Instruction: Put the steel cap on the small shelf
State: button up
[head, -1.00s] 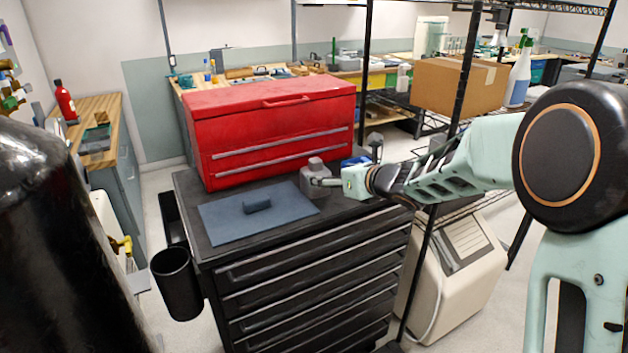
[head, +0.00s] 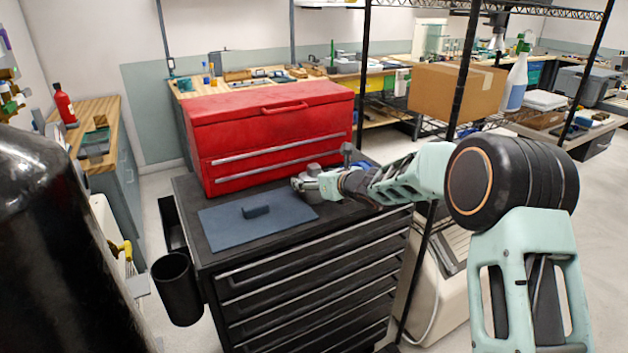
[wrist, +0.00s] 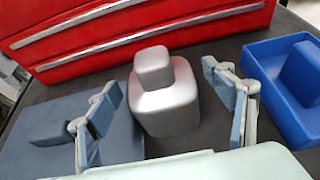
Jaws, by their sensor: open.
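The steel cap (wrist: 165,105) is a grey, rounded block with a smaller knob on top. It stands upright on the dark top of the tool cabinet, in front of the red toolbox. In the head view the cap (head: 318,169) is partly covered by my gripper (head: 303,184). My gripper is open. In the wrist view its two fingers (wrist: 162,88) stand left and right of the cap, with a visible gap on each side. I cannot tell which surface is the small shelf.
The red toolbox (head: 268,132) stands close behind. A blue mat (head: 228,228) with a dark blue block (head: 255,211) lies to the left. A blue tray (wrist: 262,62) holding a blue block is to the right. Black wire shelving (head: 463,75) with a cardboard box (head: 450,88) rises at right.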

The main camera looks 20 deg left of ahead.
jog(key=shift+w+a+f, duration=0.1)
jog(key=shift+w+a, duration=0.1)
jog(key=shift+c, duration=0.2)
jog(key=c, duration=1.3)
jog(key=shift+c, duration=0.9)
